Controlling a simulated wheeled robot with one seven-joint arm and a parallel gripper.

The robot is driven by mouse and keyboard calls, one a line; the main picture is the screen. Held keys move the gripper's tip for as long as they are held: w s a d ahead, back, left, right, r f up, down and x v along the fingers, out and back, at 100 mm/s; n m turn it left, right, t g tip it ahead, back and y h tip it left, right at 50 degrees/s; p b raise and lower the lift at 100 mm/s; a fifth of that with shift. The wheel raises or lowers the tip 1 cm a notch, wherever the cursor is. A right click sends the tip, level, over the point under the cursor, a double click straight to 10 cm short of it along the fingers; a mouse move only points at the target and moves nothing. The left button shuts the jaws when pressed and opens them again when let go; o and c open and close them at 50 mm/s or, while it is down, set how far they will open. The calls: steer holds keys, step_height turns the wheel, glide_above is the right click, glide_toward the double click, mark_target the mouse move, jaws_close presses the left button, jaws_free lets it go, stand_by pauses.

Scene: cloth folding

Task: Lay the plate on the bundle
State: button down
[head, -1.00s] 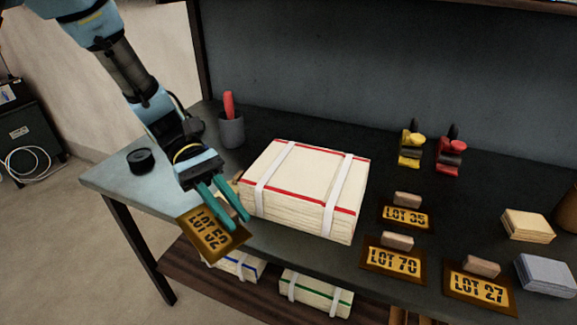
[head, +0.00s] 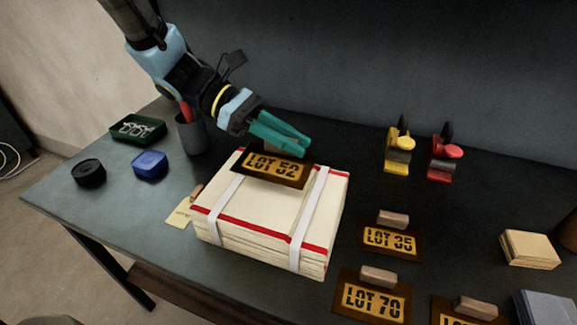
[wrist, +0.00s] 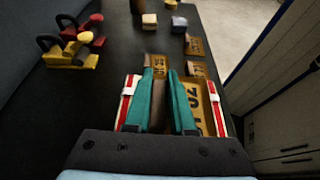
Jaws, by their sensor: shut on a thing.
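The bundle (head: 265,215) is a cream folded stack with red edging and two white straps, on the dark bench. My gripper (head: 292,142) is shut on the handle block of the plate marked LOT 52 (head: 270,168), a brown plate with a yellow label. The plate is over the back part of the bundle, roughly level; I cannot tell whether it touches. In the wrist view the plate (wrist: 196,97) shows beside my gripper's fingers (wrist: 163,75), with the bundle's red edges and straps (wrist: 127,103) on either side.
Plates LOT 35 (head: 389,239), LOT 70 (head: 372,298) and another lie right of the bundle. Yellow (head: 398,150) and red (head: 444,155) clamps stand behind. A grey cup (head: 192,135), blue tin (head: 150,164), black roll (head: 89,172) and green tray (head: 138,128) are left.

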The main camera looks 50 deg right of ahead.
mark_target(291, 167)
steer(key=shift+f+p, duration=0.4)
steer(key=shift+f, duration=2.7)
steer(key=c, duration=0.8)
jaws_free()
steer(key=shift+f, duration=0.1)
steer(key=shift+o, duration=0.2)
